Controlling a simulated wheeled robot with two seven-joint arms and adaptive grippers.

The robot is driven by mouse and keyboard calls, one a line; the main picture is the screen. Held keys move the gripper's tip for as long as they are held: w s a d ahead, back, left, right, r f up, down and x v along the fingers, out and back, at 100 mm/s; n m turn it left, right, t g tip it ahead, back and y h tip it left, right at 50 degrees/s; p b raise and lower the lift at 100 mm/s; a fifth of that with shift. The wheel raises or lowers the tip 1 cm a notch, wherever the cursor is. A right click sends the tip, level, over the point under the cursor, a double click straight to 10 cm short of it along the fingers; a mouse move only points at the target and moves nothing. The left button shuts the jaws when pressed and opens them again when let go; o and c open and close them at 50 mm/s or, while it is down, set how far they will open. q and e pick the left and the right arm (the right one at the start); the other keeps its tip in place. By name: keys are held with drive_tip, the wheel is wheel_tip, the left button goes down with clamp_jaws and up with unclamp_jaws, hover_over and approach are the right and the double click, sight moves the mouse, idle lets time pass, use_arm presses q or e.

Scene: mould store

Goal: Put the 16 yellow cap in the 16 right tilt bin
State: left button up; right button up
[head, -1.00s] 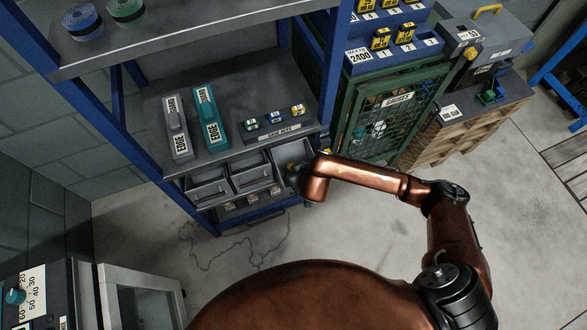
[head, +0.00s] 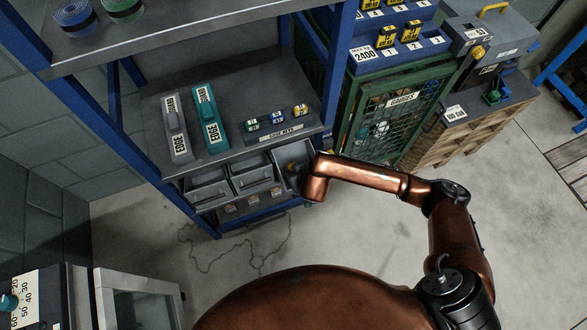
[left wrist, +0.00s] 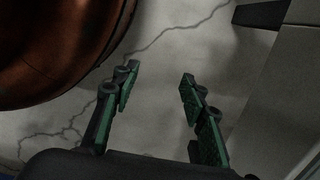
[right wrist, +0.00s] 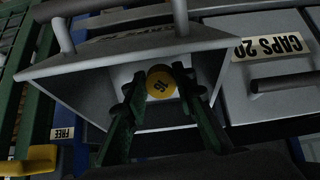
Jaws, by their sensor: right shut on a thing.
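The yellow cap (right wrist: 160,83), marked 16, is between the fingers of my right gripper (right wrist: 160,98) in the right wrist view. That gripper is shut on it. The cap and fingertips are at the mouth of an open grey tilt bin (right wrist: 85,70); I cannot tell how deep they are. In the head view this is the right-hand bin (head: 283,156) of three, and my copper arm hides most of the gripper there. The bin's own label is not readable. My left gripper (left wrist: 157,90) is open and empty above the floor in the left wrist view.
Two other tilt bins (head: 210,188) (head: 252,178) stand to the left; a label beside the cap's bin reads CAPS 20 (right wrist: 270,47). A shelf above holds edge guards (head: 210,122) and gauge keys. A green mesh cabinet (head: 400,110) stands close on the right.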

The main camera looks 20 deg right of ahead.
drive_tip(key=shift+w+f, duration=0.25)
drive_tip(key=shift+f, duration=0.15)
drive_tip(key=shift+w+f+b, duration=0.3)
drive_tip(key=shift+f+b, duration=0.05)
drive_tip(key=shift+b, duration=0.25)
drive_tip(key=shift+w+f, duration=0.25)
drive_tip(key=shift+f, duration=0.05)
drive_tip(key=shift+w+f+b, duration=0.1)
drive_tip(key=shift+w+b, duration=0.05)
drive_tip(key=shift+b, duration=0.25)
use_arm(q)
drive_tip(key=w+d+r, duration=0.1)
drive_tip(key=w+r, duration=0.2)
drive_tip(key=r, duration=0.2)
drive_tip(key=shift+w+d+r, duration=0.25)
drive_tip(key=shift+w+r, duration=0.1)
drive_tip(key=shift+r, duration=0.05)
drive_tip(key=shift+w+a+f, duration=0.1)
use_arm(e)
drive_tip(key=shift+r+p, duration=2.1)
drive_tip(key=shift+r, duration=1.45)
use_arm(q)
drive_tip(key=shift+t, duration=0.3)
drive_tip(key=r, duration=0.1)
drive_tip(key=w+r, duration=0.1)
drive_tip(key=r, duration=0.2)
drive_tip(key=shift+w+r, duration=0.25)
drive_tip(key=shift+r, duration=0.05)
use_arm(e)
drive_tip(key=shift+a+f, duration=0.1)
